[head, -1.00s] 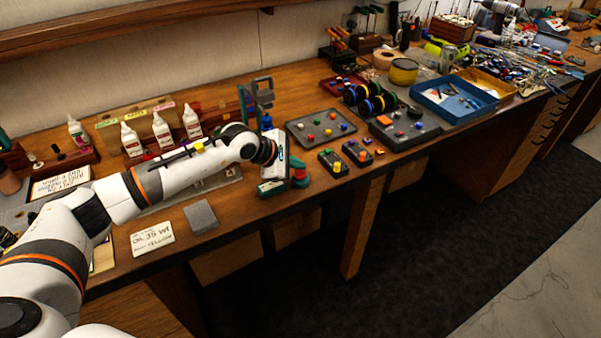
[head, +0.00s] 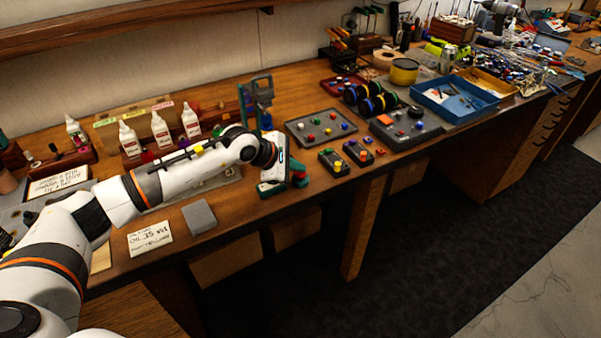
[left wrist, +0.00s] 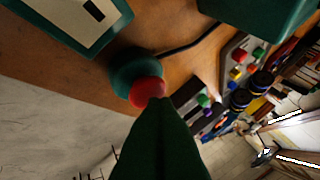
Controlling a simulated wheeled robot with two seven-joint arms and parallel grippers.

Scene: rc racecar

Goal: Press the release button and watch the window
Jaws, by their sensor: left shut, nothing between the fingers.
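In the left wrist view a round red button (left wrist: 147,92) sits on a teal base (left wrist: 125,72) on the wooden bench. The tip of my left gripper (left wrist: 160,104), dark green and shut with nothing held, overlaps the button's edge; whether it presses the button down I cannot tell. A teal-framed pale panel with a dark slot (left wrist: 95,10), possibly the window, is partly in view beside the base. In the head view my left gripper (head: 290,168) is over the teal base (head: 300,180) near the bench's front edge and hides most of the button. My right gripper is not in view.
A grey tray with coloured knobs (head: 320,128) and small dark button boxes (head: 333,162) stand right of my left gripper. White bottles (head: 161,130) stand to the left behind my arm. A grey block (head: 199,217) and a written card (head: 150,237) lie near the front edge.

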